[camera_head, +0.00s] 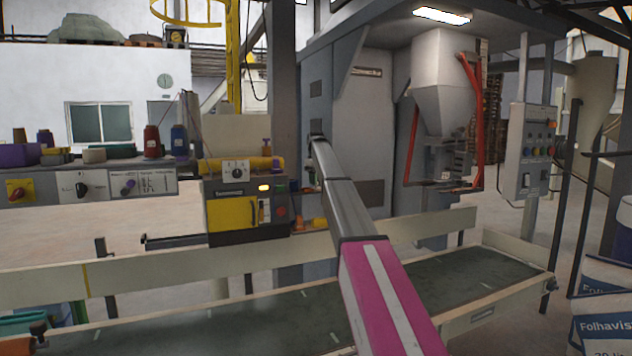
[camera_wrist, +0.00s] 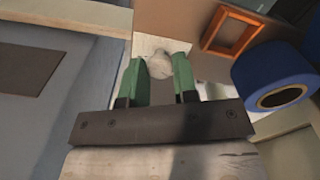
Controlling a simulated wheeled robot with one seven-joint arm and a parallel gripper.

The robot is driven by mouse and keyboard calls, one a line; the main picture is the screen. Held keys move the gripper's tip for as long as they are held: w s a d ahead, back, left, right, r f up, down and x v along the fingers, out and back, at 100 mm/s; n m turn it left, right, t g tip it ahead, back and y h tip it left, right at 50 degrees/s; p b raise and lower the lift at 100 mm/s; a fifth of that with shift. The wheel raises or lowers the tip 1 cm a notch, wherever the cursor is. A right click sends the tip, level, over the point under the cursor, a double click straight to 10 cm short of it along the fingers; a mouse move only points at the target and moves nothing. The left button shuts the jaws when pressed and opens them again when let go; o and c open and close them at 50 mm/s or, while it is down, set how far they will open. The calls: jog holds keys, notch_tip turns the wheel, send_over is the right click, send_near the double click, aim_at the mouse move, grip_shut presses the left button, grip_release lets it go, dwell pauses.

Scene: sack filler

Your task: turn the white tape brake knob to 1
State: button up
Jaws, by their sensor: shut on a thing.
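In the wrist view, my gripper (camera_wrist: 159,72) has its two green fingers closed on the sides of a whitish rounded knob (camera_wrist: 159,64). The knob sits in front of a pale plate on a brown panel. No numbers or pointer mark on it can be read, so its setting cannot be told. In the head view, my arm reaches from the bottom right up to the grey cabinet beside the yellow and black machine. My fingers and the held knob cannot be made out there.
In the wrist view, an orange square frame (camera_wrist: 230,32) and a blue roll (camera_wrist: 273,80) lie close to the right of the knob. In the head view, the yellow and black machine (camera_head: 232,215) stands left of my arm, above the conveyor (camera_head: 240,315).

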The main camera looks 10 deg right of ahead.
jog(key=m, duration=1)
jog(key=shift+m, duration=0.4)
dwell(0.4)
jog(key=o, duration=0.9)
jog(key=shift+r, duration=0.1)
notch_tip(320, 180, up, 7)
jog(key=shift+r, duration=0.15)
